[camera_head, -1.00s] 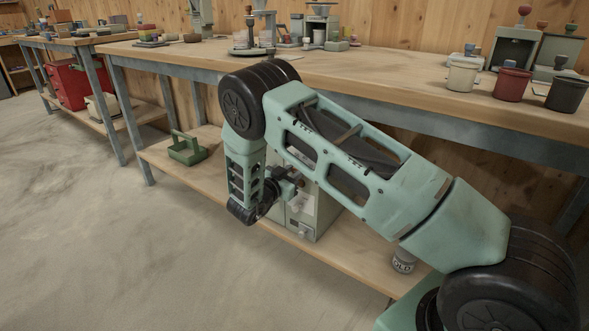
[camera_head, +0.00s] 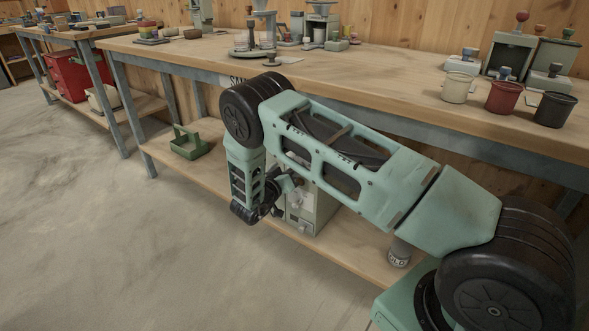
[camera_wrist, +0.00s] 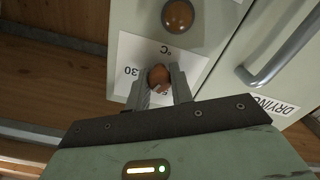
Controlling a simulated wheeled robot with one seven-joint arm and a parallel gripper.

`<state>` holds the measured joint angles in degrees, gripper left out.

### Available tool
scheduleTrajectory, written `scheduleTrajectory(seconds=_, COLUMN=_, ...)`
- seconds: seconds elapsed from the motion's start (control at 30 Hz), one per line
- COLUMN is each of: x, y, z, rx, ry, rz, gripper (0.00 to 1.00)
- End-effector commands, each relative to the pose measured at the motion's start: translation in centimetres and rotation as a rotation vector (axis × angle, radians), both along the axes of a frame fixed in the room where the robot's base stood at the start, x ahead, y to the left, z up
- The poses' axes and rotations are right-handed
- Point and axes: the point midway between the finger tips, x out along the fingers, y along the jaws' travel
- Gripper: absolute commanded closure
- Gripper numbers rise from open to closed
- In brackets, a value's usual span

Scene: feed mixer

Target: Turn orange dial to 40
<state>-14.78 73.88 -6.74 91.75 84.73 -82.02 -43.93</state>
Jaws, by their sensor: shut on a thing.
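The orange dial (camera_wrist: 158,76) is a small orange-brown knob on a white scale label with "°C" and "30" readable; another number is partly covered. The label is on the pale front of a cabinet (camera_wrist: 212,38), which also shows on the lower shelf in the head view (camera_head: 312,212). My gripper (camera_wrist: 159,82) is shut on the dial, one finger on each side. The dial's pointer and exact reading cannot be made out. In the head view my arm hides the dial.
A larger round orange-brown part (camera_wrist: 178,15) is on the cabinet above the label. A metal handle (camera_wrist: 290,52) and a "DRYING" label (camera_wrist: 272,104) are to the right. In the head view, a green caddy (camera_head: 188,150) stands on the shelf to the left, and a can (camera_head: 398,256) to the right.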

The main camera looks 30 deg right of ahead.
Motion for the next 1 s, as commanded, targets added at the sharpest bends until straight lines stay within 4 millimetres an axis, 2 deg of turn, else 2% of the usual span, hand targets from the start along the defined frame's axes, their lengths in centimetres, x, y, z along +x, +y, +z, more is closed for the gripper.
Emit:
scheduleTrajectory(seconds=0.5, x=-0.05, y=0.13, z=-0.15, rx=-0.006, ry=0.024, rz=0.001, gripper=1.00)
scheduleTrajectory(seconds=0.53, x=-0.05, y=0.13, z=-0.15, rx=-0.006, ry=0.024, rz=0.001, gripper=0.75)
scheduleTrajectory(seconds=0.6, x=-0.05, y=0.13, z=-0.14, rx=-0.006, ry=0.023, rz=0.001, gripper=0.56)
scheduleTrajectory(seconds=0.87, x=-0.03, y=0.08, z=-0.06, rx=-0.007, ry=0.022, rz=0.000, gripper=0.56)
scheduleTrajectory(seconds=1.0, x=-0.22, y=0.75, z=-0.02, rx=-0.006, ry=0.022, rz=0.001, gripper=0.56)
